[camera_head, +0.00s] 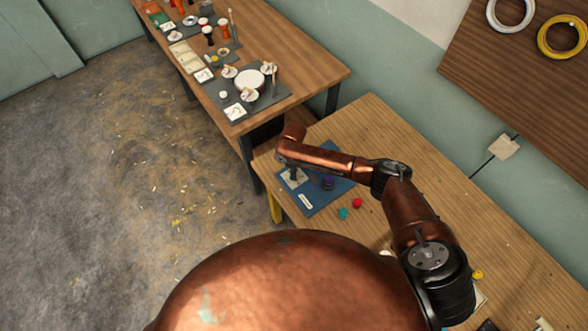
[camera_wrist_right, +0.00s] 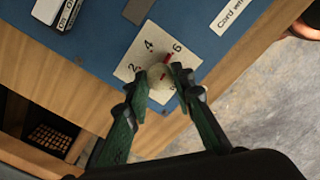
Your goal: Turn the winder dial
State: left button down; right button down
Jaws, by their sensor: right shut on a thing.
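The winder dial (camera_wrist_right: 159,76) is a round cream knob on a white square plate (camera_wrist_right: 133,66) with the numbers 4, 6 and 8 and a small red mark. My right gripper (camera_wrist_right: 161,84) is shut on the knob, its dark green fingers on either side of it. In the head view my right arm reaches left across the table, and the plate (camera_head: 293,179) shows partly beneath its end on a blue mat (camera_head: 325,198). My left gripper is in neither view.
An On/Off switch box (camera_wrist_right: 58,12) and a "Cord win…" label (camera_wrist_right: 243,12) are on the mat. Purple (camera_head: 328,183), red (camera_head: 357,203) and teal (camera_head: 343,213) items lie right of the plate. Another table (camera_head: 310,72) with drum parts stands behind.

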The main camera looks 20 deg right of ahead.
jog(key=shift+a+r+m+p, duration=0.1)
jog(key=shift+m+p, duration=0.3)
jog(key=shift+m, duration=0.1)
jog(key=c, duration=1.7)
grip_release()
jog(key=shift+o, duration=0.2)
notch_tip(320, 180, up, 12)
